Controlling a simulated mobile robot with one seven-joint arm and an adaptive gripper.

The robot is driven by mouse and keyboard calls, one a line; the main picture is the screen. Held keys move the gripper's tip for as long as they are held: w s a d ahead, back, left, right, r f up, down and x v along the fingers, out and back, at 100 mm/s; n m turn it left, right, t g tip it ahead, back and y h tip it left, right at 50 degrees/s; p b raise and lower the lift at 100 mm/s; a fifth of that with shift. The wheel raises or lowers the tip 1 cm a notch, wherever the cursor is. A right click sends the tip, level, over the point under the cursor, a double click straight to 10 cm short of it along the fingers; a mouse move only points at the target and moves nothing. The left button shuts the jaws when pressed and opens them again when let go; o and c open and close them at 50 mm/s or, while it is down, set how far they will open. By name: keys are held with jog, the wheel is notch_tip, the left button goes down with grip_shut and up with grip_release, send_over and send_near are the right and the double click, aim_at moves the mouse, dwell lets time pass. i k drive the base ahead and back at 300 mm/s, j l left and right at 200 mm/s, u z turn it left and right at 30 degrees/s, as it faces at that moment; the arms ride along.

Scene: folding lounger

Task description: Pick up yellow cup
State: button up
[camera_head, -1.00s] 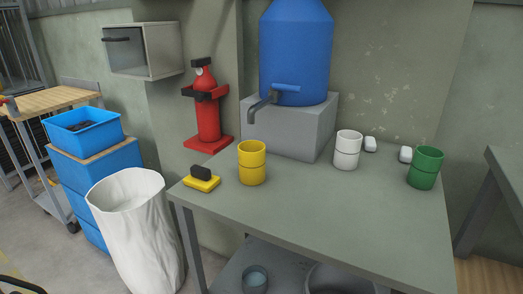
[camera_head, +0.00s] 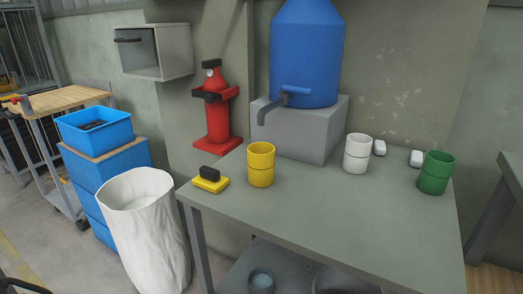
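The yellow cup (camera_head: 261,165) stands upright on the grey table (camera_head: 330,205), near its left end and in front of the grey block. It looks like two cups stacked or one cup with a band around its middle; I cannot tell which. Nothing touches it. My gripper is not visible in the head view, so its place and state are hidden.
A yellow sponge-like block (camera_head: 211,184) with a dark top lies left of the cup. A white cup (camera_head: 357,153) and green cup (camera_head: 436,172) stand to the right. Behind are a blue water jug (camera_head: 305,55) on a block (camera_head: 310,140) and a red extinguisher (camera_head: 217,115).

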aim_at(260, 156)
jog(key=j+z, duration=0.45)
jog(key=k+j+z, duration=0.15)
jog(key=j+z, duration=0.2)
jog(key=z, duration=0.15)
